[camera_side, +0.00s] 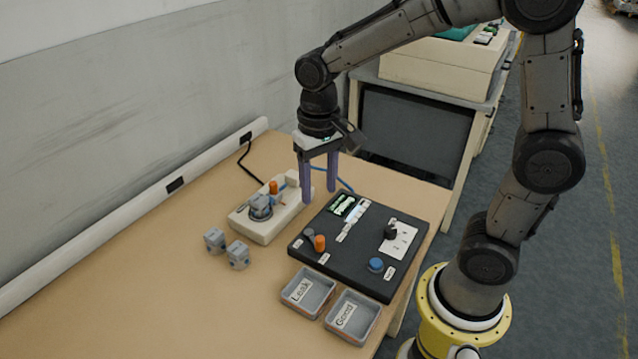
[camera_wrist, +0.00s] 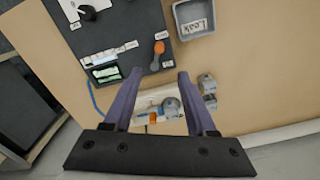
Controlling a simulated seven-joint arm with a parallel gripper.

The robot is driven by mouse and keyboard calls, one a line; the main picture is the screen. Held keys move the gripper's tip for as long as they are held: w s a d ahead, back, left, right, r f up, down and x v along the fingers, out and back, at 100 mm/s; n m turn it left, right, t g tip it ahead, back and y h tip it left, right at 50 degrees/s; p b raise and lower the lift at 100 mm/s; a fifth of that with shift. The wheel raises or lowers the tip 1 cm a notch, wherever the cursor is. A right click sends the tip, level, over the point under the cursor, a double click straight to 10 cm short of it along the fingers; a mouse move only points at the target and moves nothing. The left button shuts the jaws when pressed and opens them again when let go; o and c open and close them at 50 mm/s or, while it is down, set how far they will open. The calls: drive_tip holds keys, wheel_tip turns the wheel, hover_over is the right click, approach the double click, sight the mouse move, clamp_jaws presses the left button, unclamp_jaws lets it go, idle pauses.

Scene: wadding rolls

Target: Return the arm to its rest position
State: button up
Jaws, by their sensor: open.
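My gripper (camera_side: 320,190) has two purple fingers pointing down, apart with nothing between them. In the side view it hangs over the table between the white fixture and the black control panel. In the wrist view the open fingers (camera_wrist: 155,85) frame the edge of the panel and the fixture. How high the fingertips are above the table is hard to tell.
A white fixture (camera_side: 262,228) holds a grey part (camera_side: 260,206). Two grey blocks (camera_side: 215,240) (camera_side: 238,254) stand left of it. The black panel (camera_side: 345,262) carries knobs and a switch. Trays marked Leak (camera_side: 289,310) and Good (camera_side: 334,328) sit in front.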

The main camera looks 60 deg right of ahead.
drive_tip(key=shift+r, duration=0.1)
drive_tip(key=s+d+r+t, duration=0.1)
drive_tip(key=s+r+t, duration=0.3)
drive_tip(key=s+r, duration=0.35)
drive_tip(key=s+n+t, duration=0.1)
drive_tip(key=s+n, duration=0.3)
drive_tip(key=s, duration=0.3)
drive_tip(key=shift+d+f+t, duration=0.2)
drive_tip(key=shift+f+t, duration=0.1)
drive_tip(key=shift+f, duration=0.15)
idle(4.1)
